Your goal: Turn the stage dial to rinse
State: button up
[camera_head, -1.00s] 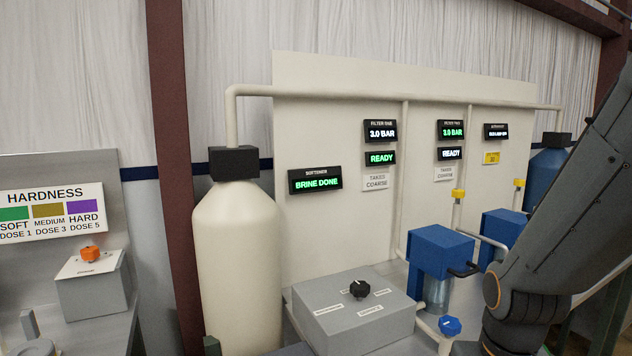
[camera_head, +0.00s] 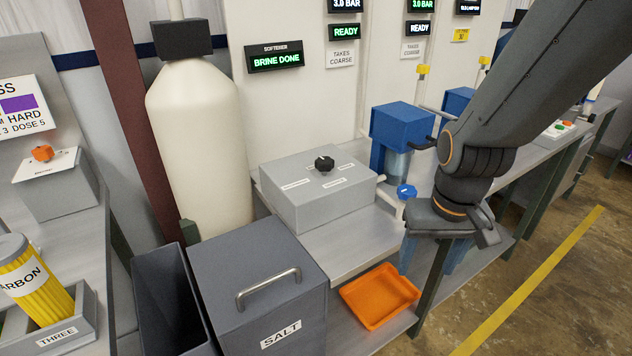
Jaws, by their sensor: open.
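The stage dial, a black knob (camera_head: 324,163), sits on top of a grey box (camera_head: 325,207) on the metal bench. Several small white labels surround the knob, but their words are too small to read. The softener display (camera_head: 276,59) above it reads BRINE DONE in green. My gripper (camera_head: 420,262) hangs at the right of the box, over the bench's front edge, pointing down. Its blue-grey fingers are open and apart from the dial. I see nothing held between them.
A blue valve knob (camera_head: 406,191) and a blue filter housing (camera_head: 402,128) stand right of the box. A cream tank (camera_head: 200,145) stands to its left. The grey SALT bin (camera_head: 258,285) and an orange tray (camera_head: 380,297) are in front. Open floor lies at the right.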

aim_at(325, 164)
jog(key=k, duration=0.5)
jog(key=z, duration=1.55)
jog(key=i, duration=0.9)
jog(key=u, duration=2.15)
jog(key=i, duration=0.5)
